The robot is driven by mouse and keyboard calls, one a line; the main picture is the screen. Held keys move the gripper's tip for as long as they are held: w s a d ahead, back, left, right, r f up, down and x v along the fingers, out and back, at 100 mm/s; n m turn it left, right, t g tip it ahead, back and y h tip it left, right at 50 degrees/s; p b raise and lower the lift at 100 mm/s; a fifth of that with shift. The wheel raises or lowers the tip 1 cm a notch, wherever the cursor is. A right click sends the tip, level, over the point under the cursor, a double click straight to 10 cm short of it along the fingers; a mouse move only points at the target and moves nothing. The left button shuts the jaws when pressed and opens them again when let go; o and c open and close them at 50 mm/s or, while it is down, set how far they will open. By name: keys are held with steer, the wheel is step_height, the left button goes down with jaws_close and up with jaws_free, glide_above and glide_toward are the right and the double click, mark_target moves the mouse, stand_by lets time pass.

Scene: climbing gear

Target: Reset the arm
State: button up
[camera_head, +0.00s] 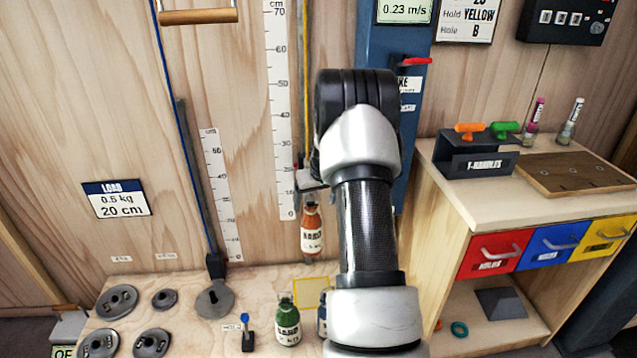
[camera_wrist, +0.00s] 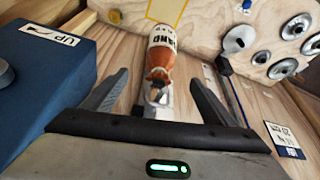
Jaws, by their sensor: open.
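My gripper (camera_wrist: 160,88) is open in the wrist view, with one dark finger on each side. An orange bottle (camera_wrist: 165,50) with a white label lies beyond and between the fingers, with gaps to both. A metal fitting (camera_wrist: 158,88) sits at its cap. In the head view the orange bottle (camera_head: 313,231) is upright in front of the wooden wall, below the end of a yellow cord (camera_head: 304,75). My arm (camera_head: 366,225) rises in the middle and hides most of my gripper there. Whether the bottle hangs from the cord is hard to see.
A green bottle (camera_head: 288,322), a blue-topped peg (camera_head: 247,330) and several grey discs (camera_head: 117,301) are on the low wooden bench. A blue post (camera_head: 411,130) with a red lever (camera_head: 411,61) stands behind my arm. A cabinet (camera_head: 440,190) with coloured drawers is at right.

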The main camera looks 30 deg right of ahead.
steer(key=d+p+v, duration=0.1)
steer(key=v, duration=0.7)
steer(key=s+a+r+n, duration=0.1)
steer(key=s+a+r, duration=0.3)
steer(key=a+r, duration=0.3)
steer(key=s+a+r+y, duration=0.1)
steer(key=s+a+r, duration=0.3)
steer(key=a, duration=0.5)
steer(key=s+a+r+n, duration=0.1)
steer(key=s+a+r, duration=0.2)
steer(key=a+r, duration=0.45)
steer(key=s+a+r+t, duration=0.1)
steer(key=s+a+r, duration=0.1)
steer(key=s+a, duration=0.7)
steer(key=s+d+f, duration=0.1)
steer(key=s, duration=1.1)
step_height(320, 180, up, 21)
steer(key=p, duration=2.1)
steer(key=shift+w+d+f+n, duration=0.2)
steer(key=shift+w+d+n, duration=0.05)
steer(key=shift+d+n, duration=0.05)
